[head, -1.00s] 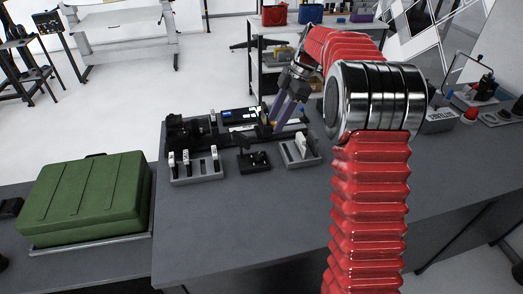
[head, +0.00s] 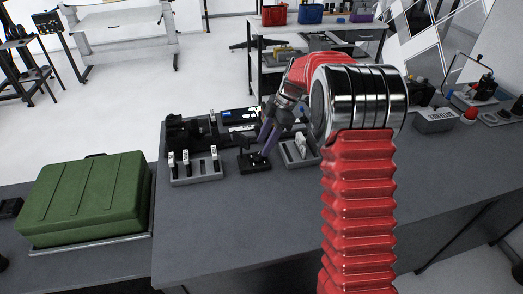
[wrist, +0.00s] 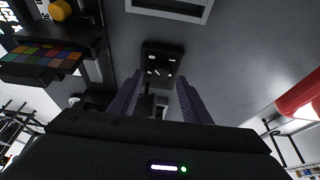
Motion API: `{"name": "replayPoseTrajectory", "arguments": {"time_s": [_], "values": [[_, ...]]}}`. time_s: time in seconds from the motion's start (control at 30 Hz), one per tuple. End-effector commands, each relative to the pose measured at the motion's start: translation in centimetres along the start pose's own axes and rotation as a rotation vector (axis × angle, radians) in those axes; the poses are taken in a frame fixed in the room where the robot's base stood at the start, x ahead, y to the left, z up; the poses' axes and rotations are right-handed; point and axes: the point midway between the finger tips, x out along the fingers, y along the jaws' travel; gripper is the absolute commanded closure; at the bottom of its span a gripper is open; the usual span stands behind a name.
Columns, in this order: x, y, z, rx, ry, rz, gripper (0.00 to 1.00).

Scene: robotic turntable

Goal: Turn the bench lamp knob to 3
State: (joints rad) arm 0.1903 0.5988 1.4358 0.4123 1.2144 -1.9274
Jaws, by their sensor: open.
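A small black box (head: 254,162) sits on the grey bench between two grey trays. In the wrist view the black box (wrist: 163,56) shows several small white marks on its face. A dark upright piece (wrist: 147,104), perhaps the knob, stands between my fingers; its setting is not readable. My gripper (head: 267,144) points down over the box with purple fingers. In the wrist view my gripper (wrist: 155,88) is open, one finger on each side, with no clear contact. My fingers partly hide the box in the head view.
A grey tray with white-topped levers (head: 196,170) stands left of the box, and another grey tray (head: 300,158) stands right. Dark equipment (head: 185,130) is behind. A green case (head: 88,198) lies at the left. The front of the bench (head: 235,230) is clear.

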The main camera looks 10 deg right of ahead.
Motion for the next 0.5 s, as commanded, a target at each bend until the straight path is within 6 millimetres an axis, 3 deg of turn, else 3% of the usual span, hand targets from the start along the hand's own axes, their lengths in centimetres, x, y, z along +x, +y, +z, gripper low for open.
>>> {"name": "replayPoseTrajectory", "arguments": {"time_s": [0.2, 0.5], "values": [[3.0, 0.0, -0.1, 0.0, 0.001, -0.002, 0.57], [3.9, 0.0, -0.1, 0.0, 0.0, 0.0, 0.57]]}}
